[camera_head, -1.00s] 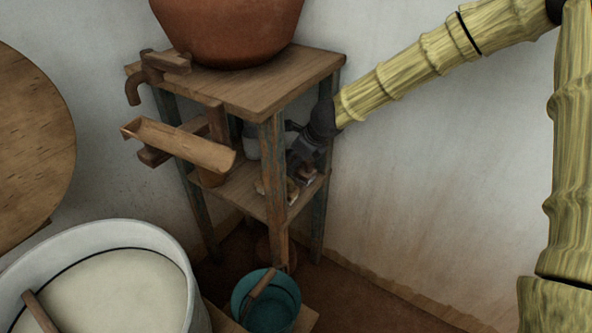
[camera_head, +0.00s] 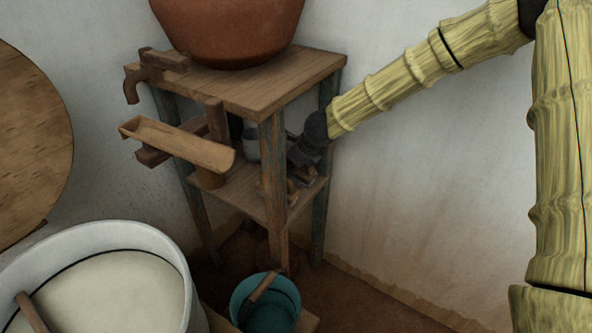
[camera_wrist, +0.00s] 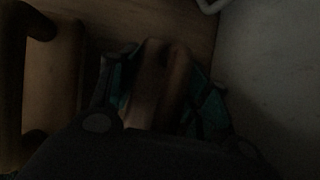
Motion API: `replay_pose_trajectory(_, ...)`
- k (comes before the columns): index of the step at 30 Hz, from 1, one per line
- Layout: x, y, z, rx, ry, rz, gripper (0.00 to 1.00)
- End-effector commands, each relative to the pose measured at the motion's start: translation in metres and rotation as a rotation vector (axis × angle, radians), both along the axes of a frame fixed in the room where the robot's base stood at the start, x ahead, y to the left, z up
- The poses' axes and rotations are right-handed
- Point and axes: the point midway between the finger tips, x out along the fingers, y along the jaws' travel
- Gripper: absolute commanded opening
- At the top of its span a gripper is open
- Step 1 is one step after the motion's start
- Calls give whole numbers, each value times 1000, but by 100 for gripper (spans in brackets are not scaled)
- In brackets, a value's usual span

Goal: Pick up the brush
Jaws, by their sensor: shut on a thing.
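My gripper (camera_head: 300,168) reaches in from the right between the posts of a wooden stand, just above its lower shelf. In the wrist view my gripper (camera_wrist: 155,85) is shut on a brown, wooden-looking piece, which I take to be the brush (camera_wrist: 148,82). The wrist view is very dark, so the brush's bristles and exact shape cannot be made out. In the head view the stand's front post and my gripper hide most of the brush. I cannot tell whether it touches the shelf.
The stand's top (camera_head: 250,90) bears a large clay pot (camera_head: 228,30). A grey cup (camera_head: 250,146) is on the lower shelf, left of my gripper. A wooden trough (camera_head: 180,145) juts out at left. A teal bucket (camera_head: 270,318) and white tub (camera_head: 165,245) stand below. Right of the stand is clear wall.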

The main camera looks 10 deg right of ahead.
Motion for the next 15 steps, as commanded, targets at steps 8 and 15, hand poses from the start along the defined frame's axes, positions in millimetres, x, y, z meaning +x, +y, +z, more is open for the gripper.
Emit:
replay_pose_trajectory(8, 0, 0, 7, 1, -1, 0, 21)
replay_pose_trajectory(15, 0, 0, 31, 1, -1, -1, 21)
